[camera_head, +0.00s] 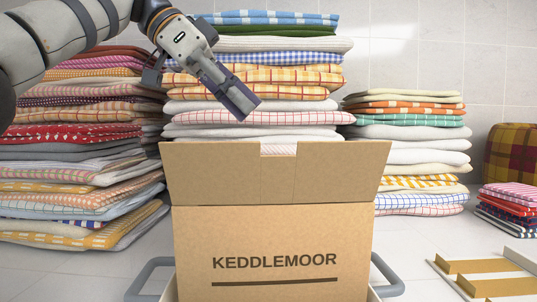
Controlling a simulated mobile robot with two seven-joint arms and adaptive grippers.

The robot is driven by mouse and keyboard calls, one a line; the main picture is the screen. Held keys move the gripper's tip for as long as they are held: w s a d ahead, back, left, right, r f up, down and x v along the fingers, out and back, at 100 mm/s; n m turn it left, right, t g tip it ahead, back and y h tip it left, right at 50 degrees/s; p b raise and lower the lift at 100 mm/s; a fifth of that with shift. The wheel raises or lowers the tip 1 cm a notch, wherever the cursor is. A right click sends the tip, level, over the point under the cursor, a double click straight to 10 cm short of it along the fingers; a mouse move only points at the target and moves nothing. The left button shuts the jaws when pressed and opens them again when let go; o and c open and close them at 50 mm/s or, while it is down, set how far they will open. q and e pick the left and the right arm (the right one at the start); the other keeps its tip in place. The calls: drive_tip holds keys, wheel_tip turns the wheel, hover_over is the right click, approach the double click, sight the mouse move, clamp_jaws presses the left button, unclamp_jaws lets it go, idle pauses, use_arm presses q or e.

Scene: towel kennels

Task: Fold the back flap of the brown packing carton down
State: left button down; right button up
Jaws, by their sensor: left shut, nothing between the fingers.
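The brown packing carton (275,240) stands at the bottom centre with KEDDLEMOOR printed on the panel facing me. One wide flap (215,172) stands up from that panel's top edge, widening upward, with a pale patch or notch at the middle of its top edge. The carton's opening and its other flaps are hidden, and I cannot tell from this view alone which flap this is. My left gripper (240,103) reaches in from the upper left. It is shut and empty, pointing down right, above the flap's top edge in the picture and apart from it. My right gripper is out of view.
Tall stacks of folded towels stand left (75,185), centre (255,105) and right (410,150) behind the carton. Grey loop handles (388,275) flank it. A small towel pile (510,208), a plaid item (512,155) and a tan-and-white frame (490,287) are at right.

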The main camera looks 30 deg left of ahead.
use_arm(q)
drive_tip(key=x, duration=0.5)
drive_tip(key=shift+s+d+f, duration=0.1)
drive_tip(key=shift+d+f, duration=0.05)
drive_tip(key=shift+d, duration=0.2)
wheel_tip(320, 180, down, 3)
drive_tip(key=shift+d+f, duration=0.1)
drive_tip(key=shift+f, duration=0.5)
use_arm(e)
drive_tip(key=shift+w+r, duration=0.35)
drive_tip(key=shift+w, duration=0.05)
